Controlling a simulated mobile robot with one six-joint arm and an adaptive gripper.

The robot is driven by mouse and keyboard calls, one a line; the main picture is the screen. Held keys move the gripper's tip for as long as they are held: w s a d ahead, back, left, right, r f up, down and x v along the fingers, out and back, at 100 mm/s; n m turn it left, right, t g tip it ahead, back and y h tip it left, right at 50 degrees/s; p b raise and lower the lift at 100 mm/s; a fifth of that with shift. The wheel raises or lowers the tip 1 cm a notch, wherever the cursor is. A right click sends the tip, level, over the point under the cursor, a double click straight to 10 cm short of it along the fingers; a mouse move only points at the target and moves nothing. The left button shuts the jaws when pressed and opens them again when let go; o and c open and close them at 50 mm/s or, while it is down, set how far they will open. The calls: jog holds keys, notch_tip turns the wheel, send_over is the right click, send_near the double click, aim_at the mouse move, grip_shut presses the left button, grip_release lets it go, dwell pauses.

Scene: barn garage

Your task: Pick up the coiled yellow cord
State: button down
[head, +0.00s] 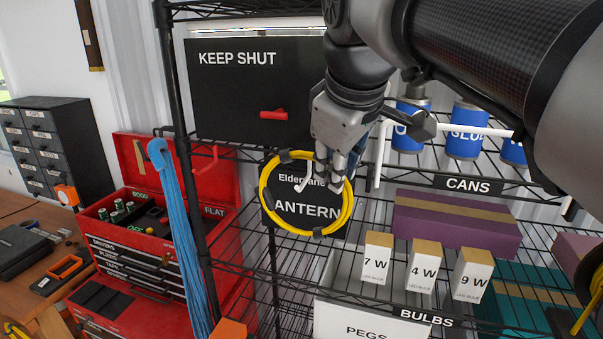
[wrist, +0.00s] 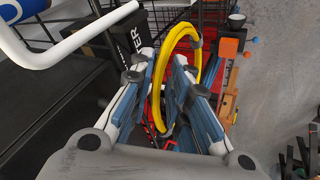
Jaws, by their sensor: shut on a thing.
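The coiled yellow cord (head: 264,202) is a ring with dark ties, hanging upright in front of a black "LANTERN" sign in the head view. My gripper (head: 335,178) is at the upper right of the ring, with its fingers closed on the cord. In the wrist view the yellow cord (wrist: 186,32) rises between the two blue-padded fingers of my gripper (wrist: 170,80). A small white hook (head: 303,194) shows inside the ring; I cannot tell whether the cord still touches it.
Black wire shelves hold bulb boxes (head: 422,266), blue cans (head: 465,130) and a purple box (head: 455,222). A white hook (head: 379,160) juts out right of my gripper. Left are a black "KEEP SHUT" cabinet (head: 240,90), a blue cord bundle (head: 182,240) and a red toolbox (head: 130,267).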

jog(key=s+b, duration=0.2)
jog(key=s, duration=1.4)
jog(key=shift+s+d+b, duration=0.25)
jog(key=shift+s+b, duration=0.05)
jog(key=shift+s, duration=0.1)
